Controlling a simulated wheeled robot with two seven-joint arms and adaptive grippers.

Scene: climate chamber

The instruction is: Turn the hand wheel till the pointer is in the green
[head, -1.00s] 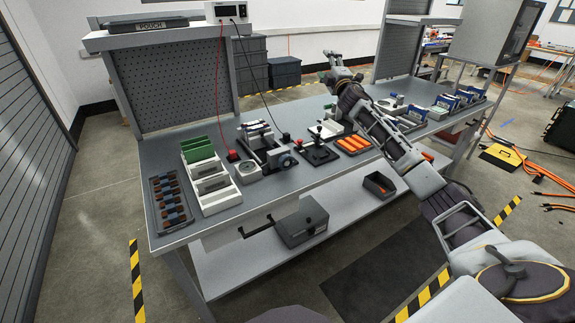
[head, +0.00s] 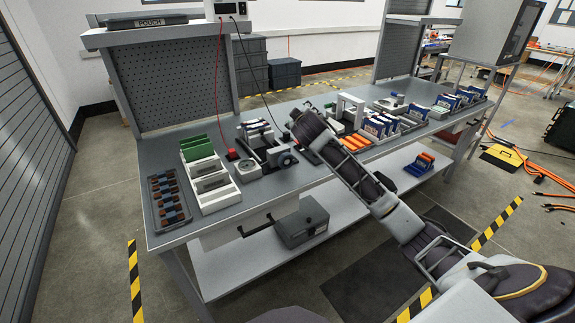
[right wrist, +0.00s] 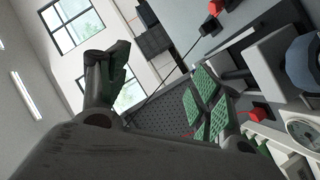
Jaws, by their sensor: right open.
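The hand wheel (head: 286,160) is a grey round wheel on a dark fixture on the workbench. To its left sits a white box with a round dial (head: 248,168). In the right wrist view the wheel (right wrist: 304,62) is cut by the right edge, with the dial (right wrist: 303,130) below it. The pointer and any green zone are too small to read. My right gripper (head: 296,114) is above the bench, just behind and right of the wheel, apart from it; it is open and empty. Its fingers are mostly hidden behind my arm in the head view. My left gripper is out of view.
A white rack with green boards (head: 197,148) and a dark tray of parts (head: 168,203) stand at the left. Orange parts (head: 355,142) and blue items lie to the right. A pegboard (head: 175,83) rises behind. Red and black cables hang down near the wheel.

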